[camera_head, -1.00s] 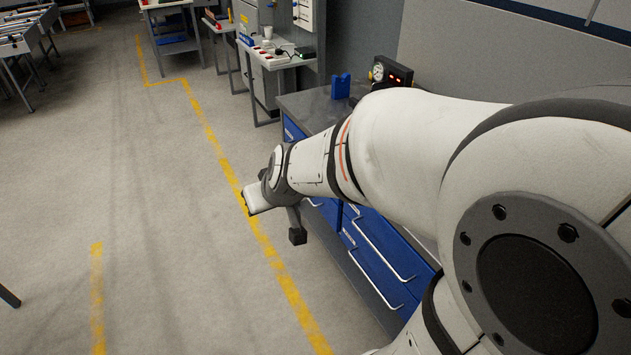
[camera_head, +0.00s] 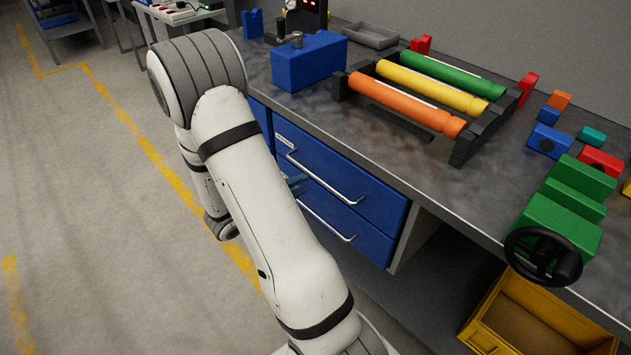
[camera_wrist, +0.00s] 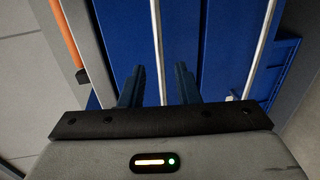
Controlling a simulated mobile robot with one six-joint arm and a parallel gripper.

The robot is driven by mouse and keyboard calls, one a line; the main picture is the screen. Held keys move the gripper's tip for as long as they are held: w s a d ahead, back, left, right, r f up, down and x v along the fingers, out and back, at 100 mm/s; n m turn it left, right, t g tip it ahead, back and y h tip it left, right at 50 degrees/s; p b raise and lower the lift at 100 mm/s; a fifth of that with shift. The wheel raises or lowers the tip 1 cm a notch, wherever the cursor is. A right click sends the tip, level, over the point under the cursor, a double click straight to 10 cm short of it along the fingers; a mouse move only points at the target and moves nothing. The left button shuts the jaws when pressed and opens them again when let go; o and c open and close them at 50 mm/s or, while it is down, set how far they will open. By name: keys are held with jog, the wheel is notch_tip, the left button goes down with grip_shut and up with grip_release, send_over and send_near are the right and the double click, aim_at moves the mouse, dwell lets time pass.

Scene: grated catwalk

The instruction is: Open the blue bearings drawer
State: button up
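A blue drawer stack under the bench shows an upper drawer (camera_head: 345,178) and a lower drawer (camera_head: 365,240), both closed, each with a long pale bar handle. A small white label sits on the upper front; I cannot read it, so I cannot tell which is the bearings drawer. My gripper (camera_wrist: 159,70) is open and faces the fronts; its fingertips also show in the head view (camera_head: 295,183), partly hidden by my arm. In the wrist view the upper handle (camera_wrist: 157,30) lies between the spread fingers, without visible contact. The lower handle (camera_wrist: 263,50) is to the right.
The bench top (camera_head: 400,165) above carries a blue block (camera_head: 308,62), a rack with orange (camera_head: 405,103), yellow and green rollers, and a green vise-like device (camera_head: 560,220) with a black handwheel. A yellow bin (camera_head: 530,320) sits below right. Floor at left is clear.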

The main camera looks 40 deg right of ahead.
aim_at(316, 177)
jog(key=b+x, duration=0.1)
jog(key=x, duration=0.6)
jog(key=shift+a, duration=0.1)
jog(key=shift+c, duration=0.2)
grip_shut()
